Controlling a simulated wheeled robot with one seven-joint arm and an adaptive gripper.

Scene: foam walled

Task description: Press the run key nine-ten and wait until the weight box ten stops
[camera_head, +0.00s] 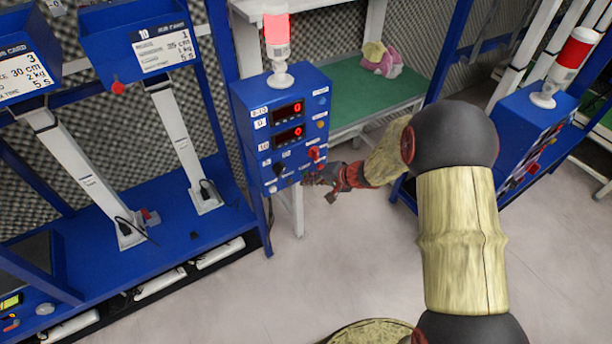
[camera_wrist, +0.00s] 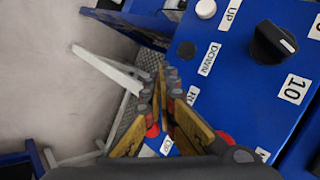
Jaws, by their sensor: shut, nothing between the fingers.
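The blue control box (camera_head: 248,140) stands on a frame, with two red displays (camera_head: 287,112) that each read 0. My gripper (camera_head: 318,181) is at its lower right edge, shut and empty. In the wrist view its fingertips (camera_wrist: 168,76) are close together over the box's edge, beside a label beginning "RU" (camera_wrist: 192,95). The fingers partly hide that area, so I cannot tell which key they touch, if any. The weight box ten (camera_head: 125,50) is the blue box labelled 10, on a white slanted post.
A black knob (camera_wrist: 268,42) and a white button (camera_wrist: 205,9) sit on the panel. The signal lamp (camera_head: 277,35) on the box is lit red. A green-topped bench (camera_head: 355,95) with a pink and yellow item is behind. Another blue panel (camera_head: 530,130) stands right. Floor in front is clear.

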